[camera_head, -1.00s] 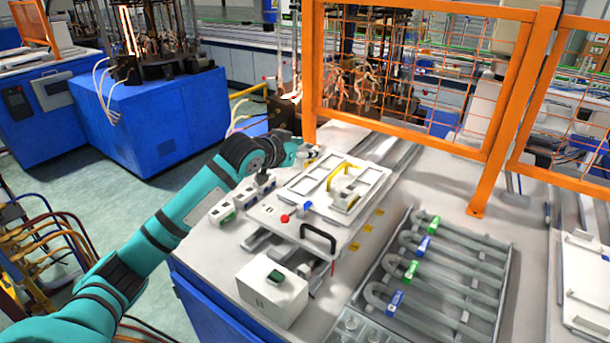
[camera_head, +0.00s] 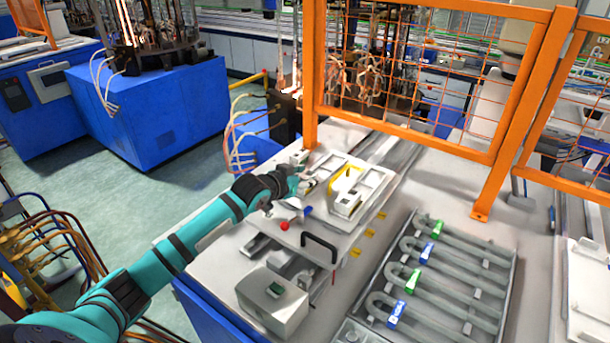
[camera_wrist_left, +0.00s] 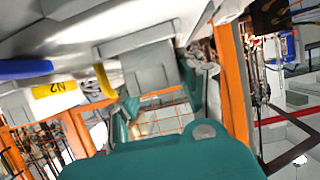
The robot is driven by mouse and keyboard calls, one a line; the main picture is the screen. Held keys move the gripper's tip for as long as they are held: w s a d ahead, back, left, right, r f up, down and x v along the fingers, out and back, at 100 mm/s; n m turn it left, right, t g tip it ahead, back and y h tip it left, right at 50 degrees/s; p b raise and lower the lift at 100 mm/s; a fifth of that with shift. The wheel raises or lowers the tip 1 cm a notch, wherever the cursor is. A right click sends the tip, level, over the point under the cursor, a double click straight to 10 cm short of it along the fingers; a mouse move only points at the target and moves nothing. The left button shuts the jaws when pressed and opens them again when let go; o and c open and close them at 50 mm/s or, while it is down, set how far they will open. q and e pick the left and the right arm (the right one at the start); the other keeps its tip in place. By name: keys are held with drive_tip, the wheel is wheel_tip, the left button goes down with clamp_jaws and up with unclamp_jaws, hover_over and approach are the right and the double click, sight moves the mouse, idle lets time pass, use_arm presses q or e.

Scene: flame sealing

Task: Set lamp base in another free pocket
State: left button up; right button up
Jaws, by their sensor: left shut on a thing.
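My left arm reaches in from the left in the head view. My left gripper (camera_head: 298,180) is at the left edge of the pale fixture plate (camera_head: 322,176), shut on a small pale piece that I take to be the lamp base; it is mostly hidden by the gripper. The left wrist view shows my teal wrist housing along the bottom and a grey block (camera_wrist_left: 135,62) close ahead; I cannot tell whether this block is the held piece. The pockets are not clearly visible. My right gripper is not in view.
The fixture has a yellow handle (camera_head: 346,178), a black handle (camera_head: 318,247) and a red knob (camera_head: 284,226). A grey box (camera_head: 272,303) stands in front. A tray (camera_head: 512,270) of U-shaped tubes lies to the right. An orange mesh guard (camera_head: 480,204) stands behind.

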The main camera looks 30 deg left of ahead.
use_arm(q)
drive_tip(key=shift+s, duration=0.1)
drive_tip(key=shift+d, duration=0.1)
drive_tip(key=o, duration=1.1)
drive_tip(key=shift+f, duration=0.1)
drive_tip(key=shift+o, duration=0.2)
drive_tip(key=shift+r, duration=0.2)
drive_tip(key=shift+s, duration=0.45)
drive_tip(key=b+v, duration=0.2)
drive_tip(key=v, duration=0.8)
drive_tip(key=shift+s+r+b, duration=0.1)
drive_tip(key=shift+s+b, duration=0.15)
drive_tip(key=shift+b, duration=0.15)
drive_tip(key=shift+s+r, duration=0.2)
drive_tip(key=shift+s, duration=0.05)
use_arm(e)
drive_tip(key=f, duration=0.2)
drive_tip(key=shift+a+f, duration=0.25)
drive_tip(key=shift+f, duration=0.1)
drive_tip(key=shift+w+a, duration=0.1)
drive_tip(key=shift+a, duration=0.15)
use_arm(q)
drive_tip(key=shift+r, duration=0.1)
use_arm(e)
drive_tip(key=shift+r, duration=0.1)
